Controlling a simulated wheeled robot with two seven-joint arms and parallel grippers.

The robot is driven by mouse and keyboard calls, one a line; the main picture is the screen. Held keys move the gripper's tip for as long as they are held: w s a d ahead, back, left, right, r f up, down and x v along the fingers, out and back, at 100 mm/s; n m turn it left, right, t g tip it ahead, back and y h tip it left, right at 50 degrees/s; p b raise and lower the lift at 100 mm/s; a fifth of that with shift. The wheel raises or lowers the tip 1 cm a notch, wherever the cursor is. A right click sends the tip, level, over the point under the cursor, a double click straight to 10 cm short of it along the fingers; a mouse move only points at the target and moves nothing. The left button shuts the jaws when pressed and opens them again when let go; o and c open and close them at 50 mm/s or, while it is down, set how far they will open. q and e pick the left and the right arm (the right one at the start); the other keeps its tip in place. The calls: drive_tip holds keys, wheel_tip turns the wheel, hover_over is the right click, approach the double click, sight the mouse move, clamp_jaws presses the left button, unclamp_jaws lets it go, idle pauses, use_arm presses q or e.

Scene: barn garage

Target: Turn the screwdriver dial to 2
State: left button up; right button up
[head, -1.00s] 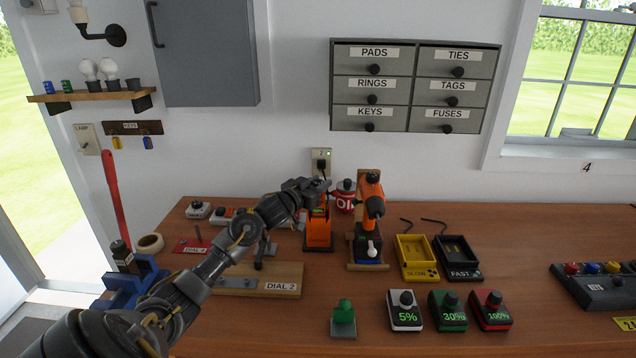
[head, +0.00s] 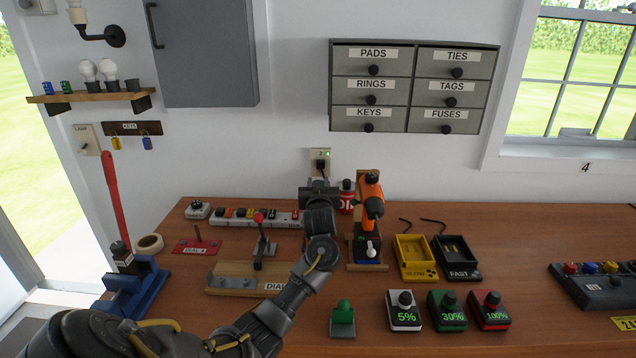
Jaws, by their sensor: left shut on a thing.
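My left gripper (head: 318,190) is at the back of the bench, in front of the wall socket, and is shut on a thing. I cannot read any dial setting. My right gripper is not in view.
A red can (head: 347,200) stands close behind the screwdriver. A lever on a wooden DIAL 2 board (head: 233,279) and a power strip (head: 250,216) lie left. Yellow (head: 415,255) and black (head: 458,256) trays lie right. Several percent-marked buttons sit in front.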

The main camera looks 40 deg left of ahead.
use_arm(q)
drive_tip(key=shift+n+g+y, duration=0.3)
drive_tip(key=shift+y, duration=0.1)
drive_tip(key=o, duration=1)
drive_tip(key=shift+r, duration=0.1)
drive_tip(key=shift+c, duration=0.2)
drive_tip(key=shift+s+d, duration=0.25)
drive_tip(key=b+v, duration=0.1)
drive_tip(key=v, duration=0.9)
drive_tip(key=shift+s, duration=0.15)
